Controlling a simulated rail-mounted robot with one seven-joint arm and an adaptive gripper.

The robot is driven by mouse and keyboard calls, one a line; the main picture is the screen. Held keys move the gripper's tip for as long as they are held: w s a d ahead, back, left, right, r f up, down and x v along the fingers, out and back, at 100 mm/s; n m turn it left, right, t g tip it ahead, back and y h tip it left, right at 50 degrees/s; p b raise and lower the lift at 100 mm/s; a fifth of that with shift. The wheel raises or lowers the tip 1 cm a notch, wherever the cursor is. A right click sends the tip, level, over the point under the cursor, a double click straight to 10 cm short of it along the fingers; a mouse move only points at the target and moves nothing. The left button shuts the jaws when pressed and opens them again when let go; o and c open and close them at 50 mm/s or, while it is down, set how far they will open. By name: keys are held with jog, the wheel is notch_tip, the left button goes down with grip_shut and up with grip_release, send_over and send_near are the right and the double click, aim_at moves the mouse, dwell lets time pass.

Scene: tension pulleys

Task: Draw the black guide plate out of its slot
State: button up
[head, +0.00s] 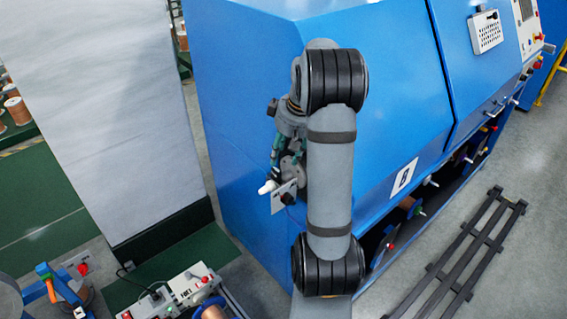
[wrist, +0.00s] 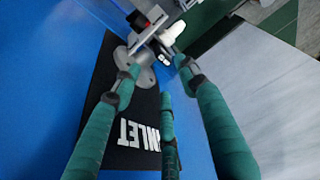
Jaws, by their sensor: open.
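My gripper, with three teal fingers (wrist: 160,74), is open around a small fixture on the blue machine in the wrist view. It also shows beside my arm in the head view (head: 277,160). The fixture has a round grey flange (wrist: 143,75), a grey bracket and a white knob (wrist: 174,31); the knob also shows in the head view (head: 267,188). Small black parts (wrist: 138,19) sit at the bracket's far end. I cannot tell which dark part is the guide plate, and its slot is not clear. Nothing is visibly held; contact cannot be told.
A black panel (wrist: 118,110) with white lettering lies on the blue machine (head: 235,120) behind the fingers. A pale grey wall panel (head: 100,110) stands left. A control box (head: 185,292) sits low in front. A black slatted rack (head: 460,255) lies on the floor at right.

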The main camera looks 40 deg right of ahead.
aim_at(278, 169)
jog(key=p+x, duration=0.1)
jog(key=x, duration=0.7)
jog(key=shift+w+r, duration=0.1)
jog(key=shift+c, duration=0.5)
grip_shut()
